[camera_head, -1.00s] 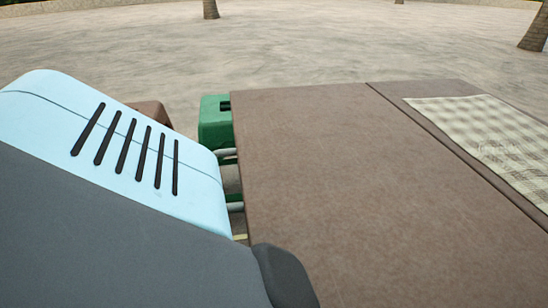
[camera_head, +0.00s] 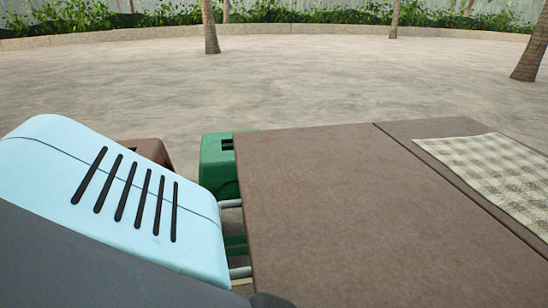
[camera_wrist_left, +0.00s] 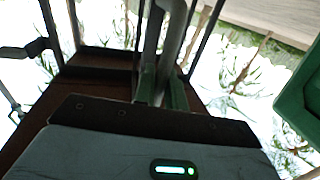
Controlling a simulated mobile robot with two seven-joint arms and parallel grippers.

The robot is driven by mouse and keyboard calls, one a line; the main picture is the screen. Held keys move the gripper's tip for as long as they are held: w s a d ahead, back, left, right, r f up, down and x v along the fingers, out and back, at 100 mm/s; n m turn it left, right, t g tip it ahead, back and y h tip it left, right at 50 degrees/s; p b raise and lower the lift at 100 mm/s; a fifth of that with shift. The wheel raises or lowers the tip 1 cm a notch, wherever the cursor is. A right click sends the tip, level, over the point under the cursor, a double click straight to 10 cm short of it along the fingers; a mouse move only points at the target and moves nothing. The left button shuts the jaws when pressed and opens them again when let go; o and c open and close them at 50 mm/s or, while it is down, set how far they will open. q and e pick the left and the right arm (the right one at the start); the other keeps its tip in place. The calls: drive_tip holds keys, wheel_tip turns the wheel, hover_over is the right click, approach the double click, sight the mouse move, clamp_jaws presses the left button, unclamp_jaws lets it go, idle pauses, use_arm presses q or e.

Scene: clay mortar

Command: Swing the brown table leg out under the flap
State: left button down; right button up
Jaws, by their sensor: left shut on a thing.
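The brown table top (camera_head: 340,210) fills the middle and right of the head view, with a seam (camera_head: 450,180) across it. What lies under it is hidden there. My left arm covers the lower left of the head view, and its gripper is out of sight there. In the left wrist view my left gripper (camera_wrist_left: 162,80) has its green-edged fingers shut on a grey leg-like bar (camera_wrist_left: 172,38). I cannot tell if this bar is the brown table leg. A brown panel (camera_wrist_left: 92,88) lies left of the fingers. My right gripper is not in view.
A green box (camera_head: 217,165) stands at the table's left edge, with pale bars (camera_head: 240,272) nearer. A brown object (camera_head: 148,150) shows behind my left arm. A checked cloth (camera_head: 490,165) lies on the table's right. Open sandy ground, tree trunks (camera_head: 209,28) and bushes lie beyond.

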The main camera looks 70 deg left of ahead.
use_arm(q)
drive_tip(key=c, duration=1.5)
unclamp_jaws()
drive_tip(key=shift+c, duration=0.2)
drive_tip(key=shift+s, duration=0.1)
drive_tip(key=s+p, duration=0.1)
drive_tip(key=s, duration=0.6)
drive_tip(key=shift+s+d+p, duration=0.3)
drive_tip(key=shift+d, duration=0.15)
